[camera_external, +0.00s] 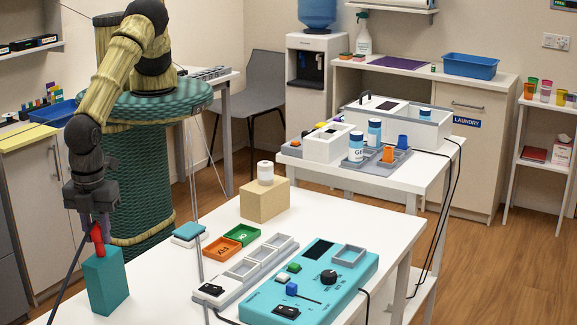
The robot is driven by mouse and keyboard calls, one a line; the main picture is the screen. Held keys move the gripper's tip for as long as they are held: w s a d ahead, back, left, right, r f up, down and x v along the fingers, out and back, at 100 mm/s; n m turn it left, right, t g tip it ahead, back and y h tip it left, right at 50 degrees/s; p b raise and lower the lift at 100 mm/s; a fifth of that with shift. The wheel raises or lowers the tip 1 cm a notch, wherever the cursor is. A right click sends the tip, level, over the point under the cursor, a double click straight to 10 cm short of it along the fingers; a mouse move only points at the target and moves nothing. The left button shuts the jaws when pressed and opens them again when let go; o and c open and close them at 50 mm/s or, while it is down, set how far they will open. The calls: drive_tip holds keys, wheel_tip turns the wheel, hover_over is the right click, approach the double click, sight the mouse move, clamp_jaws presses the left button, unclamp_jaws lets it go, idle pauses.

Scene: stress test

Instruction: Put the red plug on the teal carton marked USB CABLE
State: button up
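The red plug (99,244) is upright and slightly tilted at the left of the external view. Its lower end is at the top face of the teal carton (106,287); I cannot tell whether it touches. The carton stands upright at the table's left end, and no marking on it is readable from here. My gripper (98,222) points down right above the carton, with its fingers around the upper part of the plug. It appears shut on the plug, though the fingers are small and dark here. A dark cord runs down to the left beside the carton.
The white table (345,222) carries a tan block (265,200) with a white roll (265,172), an orange tray (220,249), a green tray (242,235), a grey divided tray (245,270) and a teal control box (318,285). A small teal-topped block (188,231) lies right of the carton.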

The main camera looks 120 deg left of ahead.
drive_tip(key=o, duration=0.4)
drive_tip(key=shift+o, duration=0.2)
wheel_tip(320, 180, up, 12)
drive_tip(key=b, duration=0.3)
drive_tip(key=shift+r+b, duration=0.15)
drive_tip(key=shift+b, duration=0.15)
idle(0.4)
